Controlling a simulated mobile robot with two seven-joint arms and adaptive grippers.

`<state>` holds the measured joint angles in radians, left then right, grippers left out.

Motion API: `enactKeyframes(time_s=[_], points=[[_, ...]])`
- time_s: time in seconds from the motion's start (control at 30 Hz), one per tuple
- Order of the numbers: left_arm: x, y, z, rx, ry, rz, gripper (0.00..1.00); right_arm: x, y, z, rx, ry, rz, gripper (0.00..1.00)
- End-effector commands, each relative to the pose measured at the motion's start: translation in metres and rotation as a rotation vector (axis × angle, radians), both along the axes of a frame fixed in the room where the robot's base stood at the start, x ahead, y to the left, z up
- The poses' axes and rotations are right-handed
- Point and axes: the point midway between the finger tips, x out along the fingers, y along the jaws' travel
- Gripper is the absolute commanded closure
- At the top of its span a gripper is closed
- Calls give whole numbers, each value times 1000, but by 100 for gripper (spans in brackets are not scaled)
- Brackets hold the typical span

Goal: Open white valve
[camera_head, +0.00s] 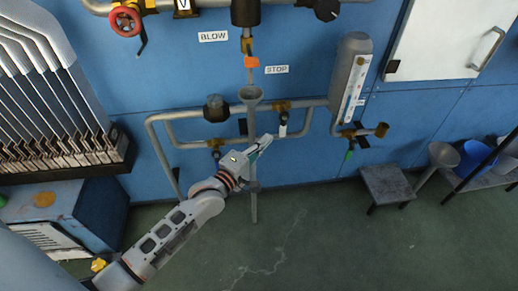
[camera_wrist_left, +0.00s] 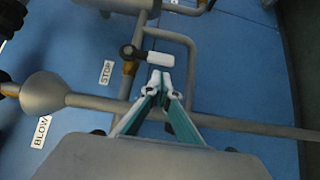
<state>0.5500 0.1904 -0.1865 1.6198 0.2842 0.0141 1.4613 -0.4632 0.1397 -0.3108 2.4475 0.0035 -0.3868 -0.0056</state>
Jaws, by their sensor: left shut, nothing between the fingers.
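The white valve has a short white handle (camera_head: 283,130) on a brass body (camera_head: 282,106), set on the grey pipe on the blue wall. In the left wrist view the white handle (camera_wrist_left: 160,59) points sideways from the dark pivot of its brass body. My left gripper (camera_head: 267,140) is shut and empty, just below and left of the handle in the head view. In the left wrist view the closed fingertips (camera_wrist_left: 161,82) are very near the handle; I cannot tell whether they touch it. My right gripper is in neither view.
A grey funnel (camera_head: 251,94) and its vertical pipe stand close beside my left gripper. A green-handled valve (camera_head: 349,155) hangs to the right, and a red handwheel (camera_head: 125,21) is at upper left. A small stool (camera_head: 387,184) stands right on the floor.

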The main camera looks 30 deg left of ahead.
Motion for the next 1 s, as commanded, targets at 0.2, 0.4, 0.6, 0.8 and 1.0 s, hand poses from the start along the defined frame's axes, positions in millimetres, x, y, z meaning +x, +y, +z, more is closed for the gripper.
enactKeyframes(time_s=[0.2,0.4,0.6,0.8,1.0], points=[[24,-5,-4,-1,4,0,100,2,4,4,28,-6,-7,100],[32,-7,-1,0,2,-1,100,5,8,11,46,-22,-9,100],[33,-7,0,0,0,-1,100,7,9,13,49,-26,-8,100],[31,-7,-1,-4,-1,-1,100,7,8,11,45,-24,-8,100],[22,-9,-5,-40,-21,0,100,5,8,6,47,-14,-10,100]])
